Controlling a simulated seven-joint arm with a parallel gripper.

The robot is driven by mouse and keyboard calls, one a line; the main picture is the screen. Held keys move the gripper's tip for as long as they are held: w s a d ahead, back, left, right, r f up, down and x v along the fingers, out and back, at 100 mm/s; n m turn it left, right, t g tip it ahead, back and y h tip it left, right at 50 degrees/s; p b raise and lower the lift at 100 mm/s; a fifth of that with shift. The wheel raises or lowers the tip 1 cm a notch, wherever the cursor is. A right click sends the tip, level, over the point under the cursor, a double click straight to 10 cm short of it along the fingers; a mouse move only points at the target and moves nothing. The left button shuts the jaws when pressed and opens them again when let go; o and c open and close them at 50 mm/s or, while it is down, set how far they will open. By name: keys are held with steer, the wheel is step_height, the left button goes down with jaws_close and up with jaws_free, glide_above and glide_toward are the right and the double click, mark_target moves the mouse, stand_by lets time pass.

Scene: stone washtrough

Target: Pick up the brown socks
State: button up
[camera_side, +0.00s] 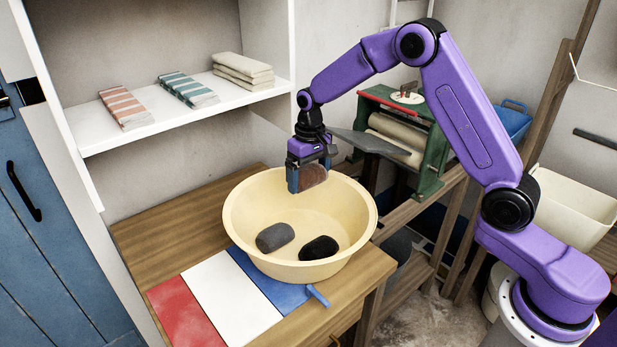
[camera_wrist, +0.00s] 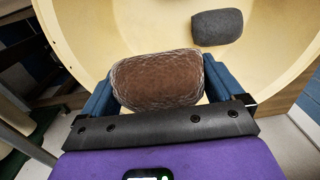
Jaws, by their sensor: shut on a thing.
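The brown socks (camera_side: 313,176) are a rolled bundle held by my gripper (camera_side: 308,181). In the wrist view the brown socks (camera_wrist: 157,80) sit between the two blue fingers of my gripper (camera_wrist: 155,90), which are shut on them. My gripper is over the far part of the cream basin (camera_side: 240,225), at about rim height. The near side of the brown socks is partly covered by the fingers in the side view.
A grey sock bundle (camera_side: 275,237) and a black one (camera_side: 319,248) lie in the basin. The basin stands on a wooden table (camera_side: 165,235) with red, white and blue panels. A green-framed wringer (camera_side: 437,130) stands behind at right. A shelf (camera_side: 170,118) holds folded cloths.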

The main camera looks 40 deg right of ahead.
mark_target(308, 167)
steer(key=shift+r, duration=1.45)
steer(key=shift+r, duration=0.1)
